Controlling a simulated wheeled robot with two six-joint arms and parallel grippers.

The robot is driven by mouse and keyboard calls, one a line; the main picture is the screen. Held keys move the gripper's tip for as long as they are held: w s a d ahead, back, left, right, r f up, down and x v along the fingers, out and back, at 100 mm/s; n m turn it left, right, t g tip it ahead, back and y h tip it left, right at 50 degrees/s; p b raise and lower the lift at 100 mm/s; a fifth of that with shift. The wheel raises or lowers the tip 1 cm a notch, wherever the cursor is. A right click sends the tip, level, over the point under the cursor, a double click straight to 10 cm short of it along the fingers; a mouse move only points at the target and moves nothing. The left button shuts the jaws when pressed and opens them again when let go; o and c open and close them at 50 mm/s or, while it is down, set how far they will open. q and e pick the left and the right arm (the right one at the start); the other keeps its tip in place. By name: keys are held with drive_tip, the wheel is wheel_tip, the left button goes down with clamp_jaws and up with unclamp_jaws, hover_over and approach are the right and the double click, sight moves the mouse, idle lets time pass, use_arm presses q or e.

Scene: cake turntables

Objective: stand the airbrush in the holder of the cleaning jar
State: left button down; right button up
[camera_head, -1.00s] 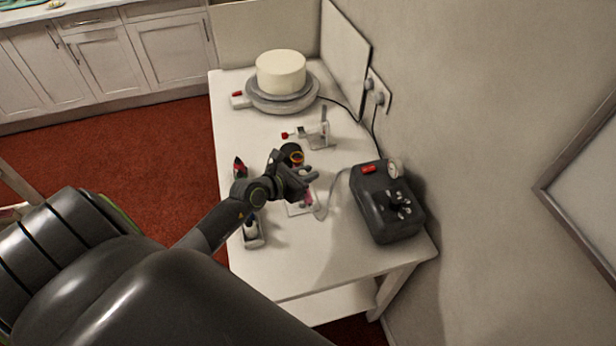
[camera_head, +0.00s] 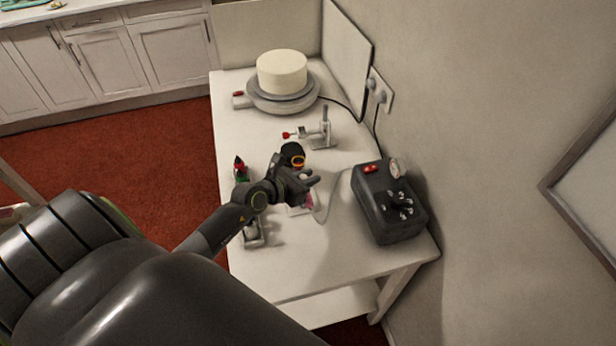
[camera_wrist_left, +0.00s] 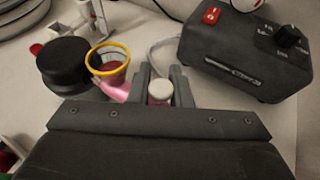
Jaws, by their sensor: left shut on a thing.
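The cleaning jar (camera_head: 291,149) has a black round top and stands just beyond my left gripper (camera_head: 308,186). Its yellow ring holder (camera_wrist_left: 106,47) shows beside the black top (camera_wrist_left: 64,63) in the left wrist view. My left gripper (camera_wrist_left: 161,84) is shut on the airbrush, whose pale round cap (camera_wrist_left: 160,87) shows between the fingers. The ring is left of the fingers in that view. Reddish and pink parts show in and below the ring; I cannot tell what they belong to. Most of the airbrush is hidden by my gripper. My right gripper is not in view.
A dark compressor (camera_head: 386,203) with a red switch stands at the right, with a grey hose (camera_wrist_left: 160,45) near the fingers. A cake (camera_head: 282,72) on a turntable (camera_head: 262,103) and a small stand (camera_head: 323,130) are farther back. The table's front (camera_head: 290,275) is clear.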

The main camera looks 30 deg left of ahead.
use_arm(q)
drive_tip(key=shift+f, duration=0.15)
drive_tip(key=c, duration=1.3)
unclamp_jaws()
drive_tip(key=shift+o, duration=0.2)
drive_tip(key=shift+s, duration=0.15)
drive_tip(key=p+v, duration=0.1)
drive_tip(key=v, duration=1.6)
drive_tip(key=shift+s, duration=0.1)
